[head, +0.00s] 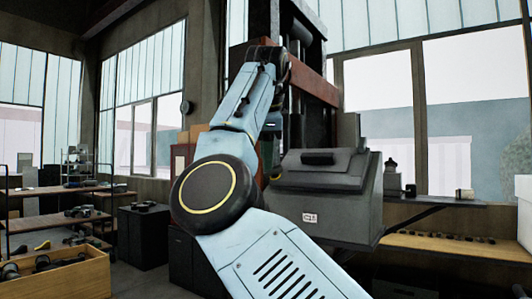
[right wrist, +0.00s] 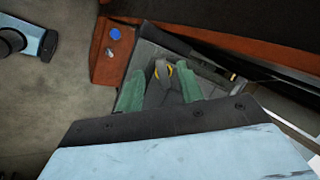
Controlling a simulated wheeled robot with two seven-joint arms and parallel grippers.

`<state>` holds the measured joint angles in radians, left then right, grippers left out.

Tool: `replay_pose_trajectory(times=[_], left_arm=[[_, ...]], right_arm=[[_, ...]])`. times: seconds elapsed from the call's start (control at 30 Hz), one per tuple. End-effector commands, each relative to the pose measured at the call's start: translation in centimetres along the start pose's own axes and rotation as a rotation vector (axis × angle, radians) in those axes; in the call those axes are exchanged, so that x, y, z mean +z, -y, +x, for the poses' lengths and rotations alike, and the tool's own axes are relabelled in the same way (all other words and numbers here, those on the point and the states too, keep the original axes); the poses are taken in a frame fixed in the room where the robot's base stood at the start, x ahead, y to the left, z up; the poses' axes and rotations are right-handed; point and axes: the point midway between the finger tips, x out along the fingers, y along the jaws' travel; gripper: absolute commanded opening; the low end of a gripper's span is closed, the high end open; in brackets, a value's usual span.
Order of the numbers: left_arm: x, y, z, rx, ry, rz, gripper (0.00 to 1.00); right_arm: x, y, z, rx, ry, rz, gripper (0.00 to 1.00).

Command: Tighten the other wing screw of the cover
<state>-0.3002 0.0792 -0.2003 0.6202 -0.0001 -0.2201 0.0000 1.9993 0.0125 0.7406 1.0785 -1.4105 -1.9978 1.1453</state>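My right gripper (right wrist: 160,76) shows in the right wrist view with its two green fingers spread apart. Between them, apart from both fingers, is a small grey and yellow part (right wrist: 162,71), which looks like a wing screw. It stands over a dark grey surface (right wrist: 149,54), perhaps the cover. In the head view my right arm rises from the bottom and bends at the top. The right gripper (head: 267,152) shows only partly there, behind the forearm, left of a grey housing (head: 345,190). I cannot make out a second wing screw. My left gripper is not in view.
A red-brown beam (head: 314,81) crosses above the housing; a red-brown part (right wrist: 112,55) with a blue cap (right wrist: 115,34) lies close to the fingers. A wooden bench (head: 455,245) stands right, and a wooden crate (head: 55,278) of parts at left. Floor shows at left.

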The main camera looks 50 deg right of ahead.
Motion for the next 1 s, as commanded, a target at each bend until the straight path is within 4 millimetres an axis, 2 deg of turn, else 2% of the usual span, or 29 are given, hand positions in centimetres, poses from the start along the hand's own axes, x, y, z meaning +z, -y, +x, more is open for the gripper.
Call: replay_pose_trajectory(times=[0.37, 1.0], left_arm=[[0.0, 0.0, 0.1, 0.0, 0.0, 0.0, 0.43], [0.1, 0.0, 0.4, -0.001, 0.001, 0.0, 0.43]], right_arm=[[-0.1, 0.0, 0.2, 0.0, 0.001, 0.001, 0.37], [-0.9, 0.0, 2.6, 0.0, 0.001, 0.001, 0.37]])
